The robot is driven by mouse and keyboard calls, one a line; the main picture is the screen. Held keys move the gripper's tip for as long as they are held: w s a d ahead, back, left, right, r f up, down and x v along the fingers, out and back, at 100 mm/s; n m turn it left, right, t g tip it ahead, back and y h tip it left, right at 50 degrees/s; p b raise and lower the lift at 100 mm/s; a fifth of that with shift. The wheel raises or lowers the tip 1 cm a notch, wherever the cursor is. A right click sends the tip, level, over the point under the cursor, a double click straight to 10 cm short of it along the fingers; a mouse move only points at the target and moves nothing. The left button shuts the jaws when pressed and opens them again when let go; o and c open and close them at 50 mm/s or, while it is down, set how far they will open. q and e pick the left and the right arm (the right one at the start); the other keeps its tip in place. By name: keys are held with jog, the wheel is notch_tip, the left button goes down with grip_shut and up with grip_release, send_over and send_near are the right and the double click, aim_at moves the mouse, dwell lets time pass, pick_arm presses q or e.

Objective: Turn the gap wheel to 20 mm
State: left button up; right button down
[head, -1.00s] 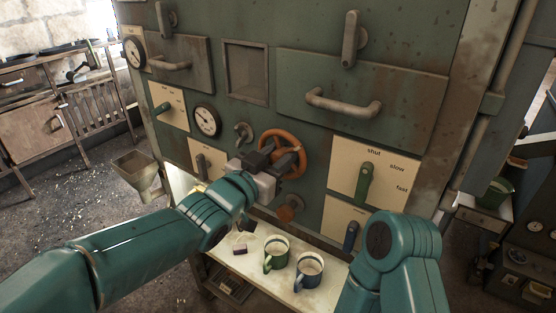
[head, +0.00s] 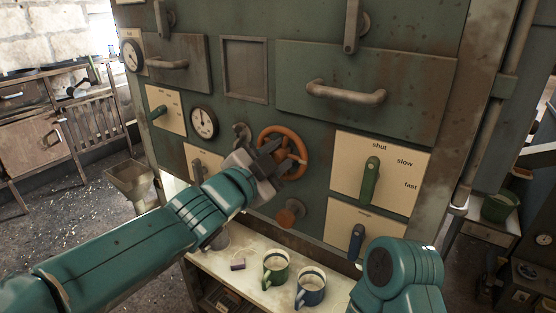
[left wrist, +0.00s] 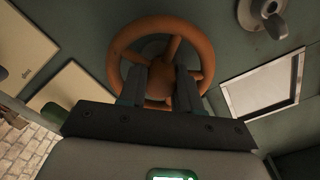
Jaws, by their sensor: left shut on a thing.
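The gap wheel (head: 304,149) is an orange-brown spoked handwheel on the green panel, near the middle of the head view. In the left wrist view its rim (left wrist: 158,24) arches over my fingers. My left gripper (head: 277,157) is at the wheel, shut on it. In the left wrist view its two dark fingers (left wrist: 173,75) straddle the hub area and hide part of the spokes. A round white dial (head: 203,122) with a dark needle is left of the wheel; its figures are too small to read. My right gripper is out of view.
A green lever (head: 370,180) and a blue lever (head: 356,240) are right of the wheel. An orange-brown knob (head: 288,215) is below it. A green mug (head: 276,268) and a blue mug (head: 311,288) stand on the shelf below.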

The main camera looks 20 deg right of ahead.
pick_arm(q)
jog(key=shift+r, duration=0.1)
dwell(0.4)
jog(key=o, duration=0.8)
jog(key=shift+s, duration=0.1)
jog(key=shift+s+a, duration=0.15)
jog(key=shift+a, duration=0.15)
jog(key=b+v, duration=0.1)
jog(key=v, duration=1.4)
jog(key=shift+s+a+b, duration=0.15)
jog(key=shift+s+b, duration=0.1)
jog(key=shift+b, duration=0.15)
jog(key=shift+a, duration=0.1)
